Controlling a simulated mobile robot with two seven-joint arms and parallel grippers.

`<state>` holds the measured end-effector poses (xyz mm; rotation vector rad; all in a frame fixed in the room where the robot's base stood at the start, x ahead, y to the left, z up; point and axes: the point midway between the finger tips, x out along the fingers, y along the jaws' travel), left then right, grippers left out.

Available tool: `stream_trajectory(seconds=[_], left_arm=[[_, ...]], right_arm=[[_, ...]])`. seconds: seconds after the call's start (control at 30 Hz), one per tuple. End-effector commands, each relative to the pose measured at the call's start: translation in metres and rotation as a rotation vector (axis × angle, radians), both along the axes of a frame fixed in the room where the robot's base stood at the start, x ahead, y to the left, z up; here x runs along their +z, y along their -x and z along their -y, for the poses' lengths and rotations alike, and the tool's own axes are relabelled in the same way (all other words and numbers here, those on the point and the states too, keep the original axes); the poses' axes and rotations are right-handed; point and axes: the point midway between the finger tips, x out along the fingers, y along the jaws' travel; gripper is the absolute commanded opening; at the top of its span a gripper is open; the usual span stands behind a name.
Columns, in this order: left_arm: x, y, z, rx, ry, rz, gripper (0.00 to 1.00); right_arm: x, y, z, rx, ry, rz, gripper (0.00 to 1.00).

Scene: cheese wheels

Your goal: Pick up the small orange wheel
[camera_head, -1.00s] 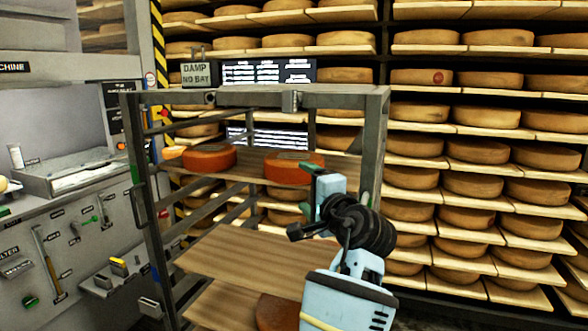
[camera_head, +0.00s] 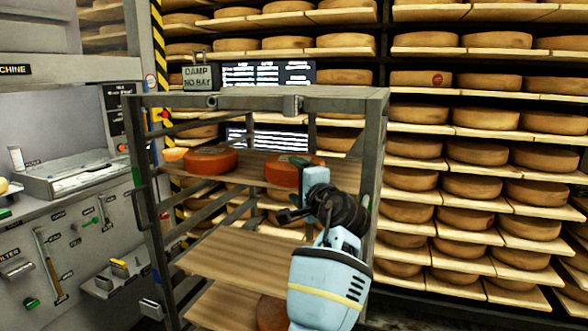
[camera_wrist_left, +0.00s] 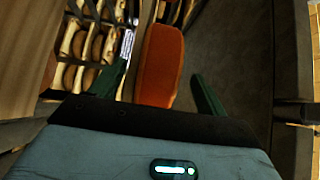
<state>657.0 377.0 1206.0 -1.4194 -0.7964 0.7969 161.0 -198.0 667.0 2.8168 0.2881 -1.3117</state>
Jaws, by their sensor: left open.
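Two orange wheels lie on the upper shelf of the metal rack: one at the left (camera_head: 210,160) and one at the right (camera_head: 280,174). They look close in size; I cannot tell which is called small. My left gripper (camera_head: 302,166) is at the right wheel, partly covering it. In the left wrist view an orange wheel (camera_wrist_left: 160,62) shows beyond and between the open green fingers (camera_wrist_left: 158,78), with gaps at both sides. My right gripper is not in view.
The rack's post (camera_head: 372,150) stands close to the right of my left arm. The middle shelf (camera_head: 235,253) is bare; a darker wheel (camera_head: 271,312) lies below. Shelves of cheese wheels fill the back.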

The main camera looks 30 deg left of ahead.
Motion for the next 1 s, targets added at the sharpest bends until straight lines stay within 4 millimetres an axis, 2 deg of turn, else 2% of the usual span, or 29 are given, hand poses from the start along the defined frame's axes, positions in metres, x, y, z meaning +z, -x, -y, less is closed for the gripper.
stream_trajectory(seconds=[0.1,0.37,0.9,0.93,1.0], left_arm=[[0.0009,-0.0048,-0.0081,0.0,0.001,0.001,0.75],[-0.0003,-0.0059,-0.0097,-0.001,0.001,0.001,0.75],[0.0008,-0.0057,-0.0095,-0.001,-0.001,0.003,0.05],[0.0009,-0.0056,-0.0096,-0.001,-0.001,0.003,0.01],[0.006,-0.0051,-0.0092,-0.002,-0.007,0.012,0.0]], right_arm=[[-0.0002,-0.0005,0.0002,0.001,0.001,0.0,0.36],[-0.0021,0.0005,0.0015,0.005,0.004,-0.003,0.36],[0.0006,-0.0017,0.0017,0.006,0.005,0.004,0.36],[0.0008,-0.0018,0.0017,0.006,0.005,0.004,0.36],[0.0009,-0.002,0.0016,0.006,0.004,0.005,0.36]])
